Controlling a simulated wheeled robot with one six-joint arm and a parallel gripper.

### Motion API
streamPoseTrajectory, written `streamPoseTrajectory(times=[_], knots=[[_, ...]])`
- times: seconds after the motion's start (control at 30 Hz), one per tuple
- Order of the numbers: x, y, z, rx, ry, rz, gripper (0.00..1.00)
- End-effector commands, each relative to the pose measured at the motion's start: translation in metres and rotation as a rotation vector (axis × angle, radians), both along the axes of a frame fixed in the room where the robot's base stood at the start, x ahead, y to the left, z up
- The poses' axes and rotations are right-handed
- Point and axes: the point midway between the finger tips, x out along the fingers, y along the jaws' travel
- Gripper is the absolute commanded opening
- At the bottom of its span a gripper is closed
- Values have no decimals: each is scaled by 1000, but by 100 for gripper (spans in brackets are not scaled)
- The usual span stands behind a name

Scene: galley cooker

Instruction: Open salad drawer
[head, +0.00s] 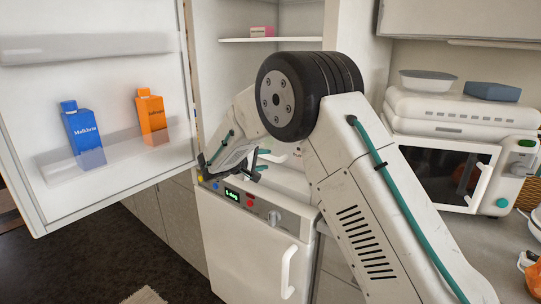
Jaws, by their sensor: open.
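The fridge's tall white door (95,100) stands wide open at the left. Inside the open fridge compartment, a white shelf (240,40) shows in the upper part. My arm crosses in front of the lower part of the compartment. My gripper (261,164) is small in view, open, low in front of the compartment and just above the panel of the appliance below. I see nothing held in it. The salad drawer is not clearly visible; my arm and gripper cover much of the area low in the compartment, and I cannot tell whether the gripper touches anything.
A blue carton (84,135) and an orange carton (152,118) stand in the door rack. A pink box (262,31) lies on the shelf. Below is a white appliance with a handle (289,272). A microwave (440,170) stands at the right.

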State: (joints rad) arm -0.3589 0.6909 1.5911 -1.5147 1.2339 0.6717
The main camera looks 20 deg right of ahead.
Motion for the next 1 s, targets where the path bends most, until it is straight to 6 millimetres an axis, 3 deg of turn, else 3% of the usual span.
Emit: streamPoseTrajectory(times=[0.17, 0.6, 1.0], knots=[[22, 9, -16, -38, -31, 48, 40], [59, -50, -29, -41, -33, 38, 40], [67, -58, -32, -43, -32, 43, 40]])
